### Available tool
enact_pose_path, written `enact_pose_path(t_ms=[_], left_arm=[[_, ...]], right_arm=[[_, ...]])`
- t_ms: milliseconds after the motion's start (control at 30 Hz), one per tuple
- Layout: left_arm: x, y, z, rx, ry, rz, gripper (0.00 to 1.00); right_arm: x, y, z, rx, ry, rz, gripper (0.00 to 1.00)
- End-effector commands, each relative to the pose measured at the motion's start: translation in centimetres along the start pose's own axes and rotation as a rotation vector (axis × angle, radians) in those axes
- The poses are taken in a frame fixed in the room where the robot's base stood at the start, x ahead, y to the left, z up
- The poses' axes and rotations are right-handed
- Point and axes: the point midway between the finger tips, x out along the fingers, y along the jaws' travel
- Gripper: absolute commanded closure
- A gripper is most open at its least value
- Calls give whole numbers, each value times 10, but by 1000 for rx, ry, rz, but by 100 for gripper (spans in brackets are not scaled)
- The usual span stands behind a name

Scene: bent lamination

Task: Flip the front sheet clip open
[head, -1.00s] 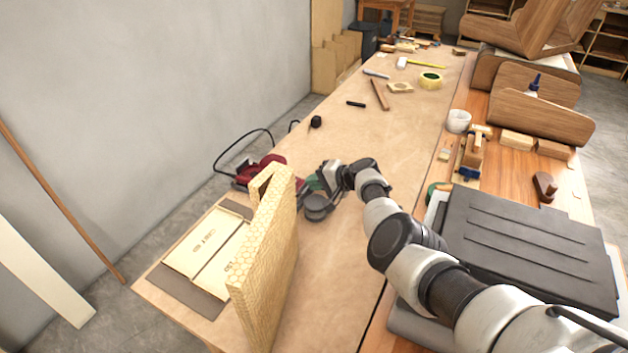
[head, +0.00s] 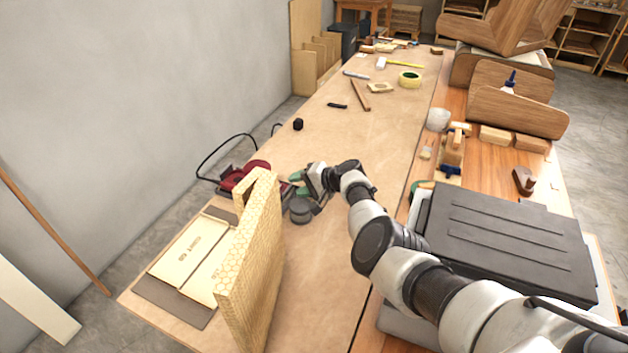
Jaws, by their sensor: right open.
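My right gripper (head: 309,183) is over the bench, just behind the upright yellow honeycomb-patterned panel (head: 254,262). It is open, and its fingers are small and partly hidden by the wrist. A green part (head: 296,178) and a dark grey round part (head: 300,211) show close to the gripper. I cannot tell whether it touches them. I cannot make out the front sheet clip for certain. My left gripper is not in view.
Pale printed boards (head: 190,256) lie on a grey mat (head: 172,301) left of the panel. A red tool (head: 238,177) with a black cord is behind them. A black case (head: 510,240) lies at right. The bench middle (head: 365,150) is mostly clear.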

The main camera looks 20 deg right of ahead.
Motion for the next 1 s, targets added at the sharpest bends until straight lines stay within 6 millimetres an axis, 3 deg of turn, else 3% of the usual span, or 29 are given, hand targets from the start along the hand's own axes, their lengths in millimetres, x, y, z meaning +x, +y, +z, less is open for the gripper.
enact_pose_path(t_ms=[167,600,1000], left_arm=[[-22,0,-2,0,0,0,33],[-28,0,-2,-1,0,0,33],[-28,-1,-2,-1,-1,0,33]], right_arm=[[-25,-5,1,0,2,1,58],[-84,-1,1,-2,1,-1,58],[-99,-2,1,-1,-2,-1,58]])
